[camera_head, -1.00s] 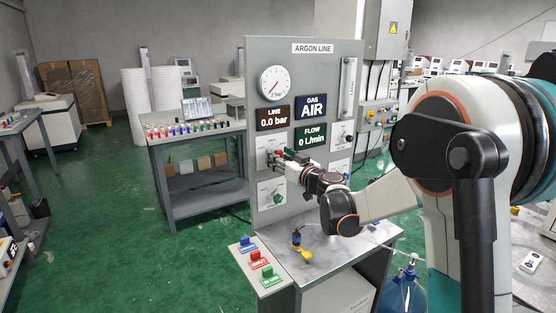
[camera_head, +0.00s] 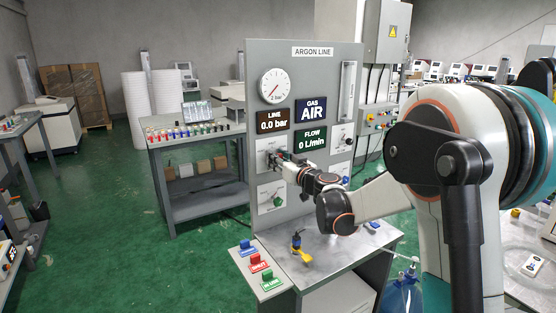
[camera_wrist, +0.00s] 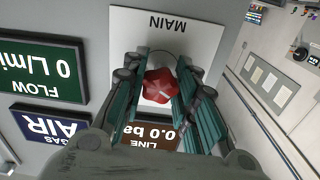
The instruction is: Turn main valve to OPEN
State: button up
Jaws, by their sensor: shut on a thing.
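The red main valve knob (camera_wrist: 160,87) sits on a white plate labelled MAIN (camera_wrist: 205,30), which appears upside down in the wrist view. My gripper (camera_wrist: 164,75) is shut on the knob, with a teal finger on either side of it. In the head view my gripper (camera_head: 277,158) reaches the upper left plate of the grey ARGON LINE panel (camera_head: 258,57). There the gripper mostly hides the knob. I cannot tell the knob's position marking.
The round gauge (camera_head: 275,86) stands above displays reading LINE 0.0 bar (camera_head: 272,119), GAS AIR (camera_head: 310,110) and FLOW 0 L/min (camera_head: 310,139). A green knob (camera_head: 278,200) sits below my gripper.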

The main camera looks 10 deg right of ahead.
jog(key=m+p, duration=0.1)
jog(key=m, duration=0.4)
jog(key=shift+m, duration=0.3)
jog(key=m, duration=0.6)
jog(key=m+p, duration=0.1)
jog(key=m, duration=0.5)
jog(key=shift+s+m, duration=0.1)
jog(key=shift+m, duration=0.2)
jog(key=m, duration=0.5)
jog(key=shift+r, duration=0.1)
jog(key=shift+m, duration=0.4)
jog(key=shift+c, duration=0.2)
jog(key=o, duration=1.1)
